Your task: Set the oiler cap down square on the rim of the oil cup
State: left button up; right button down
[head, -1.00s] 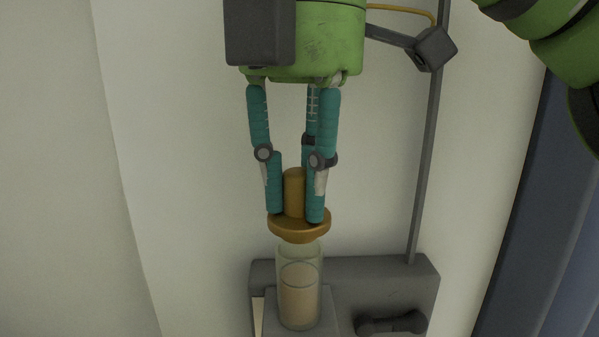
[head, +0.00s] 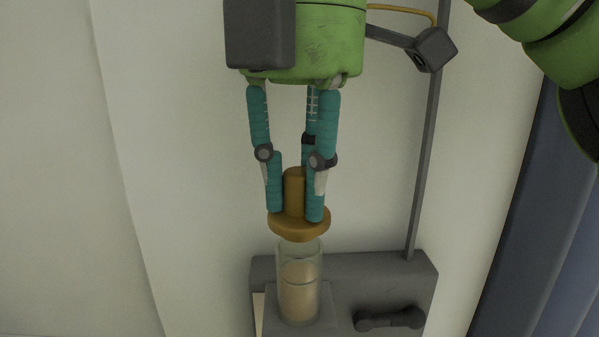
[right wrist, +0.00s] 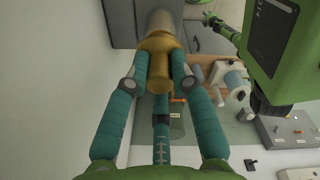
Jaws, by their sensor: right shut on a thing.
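The oiler cap (head: 299,222) is a brass-coloured disc with an upright knob. My right gripper (head: 295,208) is shut on its knob with three teal fingers, from above. The oil cup (head: 299,284) is a clear cylinder with tan contents, upright below the cap. The cap looks roughly level and close over the cup's rim; whether they touch I cannot tell. In the right wrist view the cap (right wrist: 158,62) hides the near end of the cup (right wrist: 161,24). A small green shape at the top there looks like my left gripper (right wrist: 222,27); its fingers are unclear.
The cup stands on a grey block (head: 345,268) with a dark handle-like part (head: 390,320) to its right. A thin grey post (head: 425,165) rises behind on the right. In the right wrist view, a bench with several items (right wrist: 230,80) lies to the right. Pale wall is bare on the left.

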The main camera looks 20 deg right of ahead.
aim_at(299, 172)
jog(key=shift+p, duration=0.4)
jog(key=shift+f+b, duration=0.7)
jog(key=shift+f, duration=0.5)
jog(key=c, duration=1)
grip_release()
jog(key=shift+r, duration=0.1)
jog(key=shift+s+r, duration=0.15)
jog(key=shift+r, duration=3.55)
